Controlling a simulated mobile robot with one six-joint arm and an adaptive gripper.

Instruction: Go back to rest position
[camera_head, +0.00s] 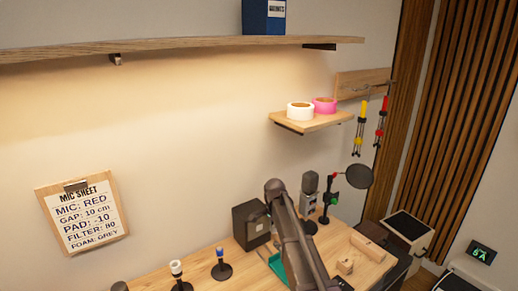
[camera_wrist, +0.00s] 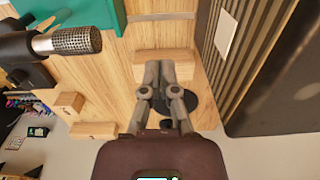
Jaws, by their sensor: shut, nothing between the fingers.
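My gripper (camera_wrist: 168,68) is in the middle of the wrist view, its two fingers close together and shut, with nothing between them. It is above the wooden bench (camera_wrist: 118,75), in front of a wooden block (camera_wrist: 150,55) and a dark round base (camera_wrist: 176,112) that it partly covers. In the head view my arm rises over the bench (camera_head: 225,265), and the gripper itself cannot be made out there.
A microphone (camera_wrist: 68,40) lies left of my gripper in the wrist view, near a teal object (camera_wrist: 80,14). In the head view, a dark box (camera_head: 250,224) and a round pop filter (camera_head: 359,176) stand near my arm. A small shelf (camera_head: 312,122) with tape rolls is above.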

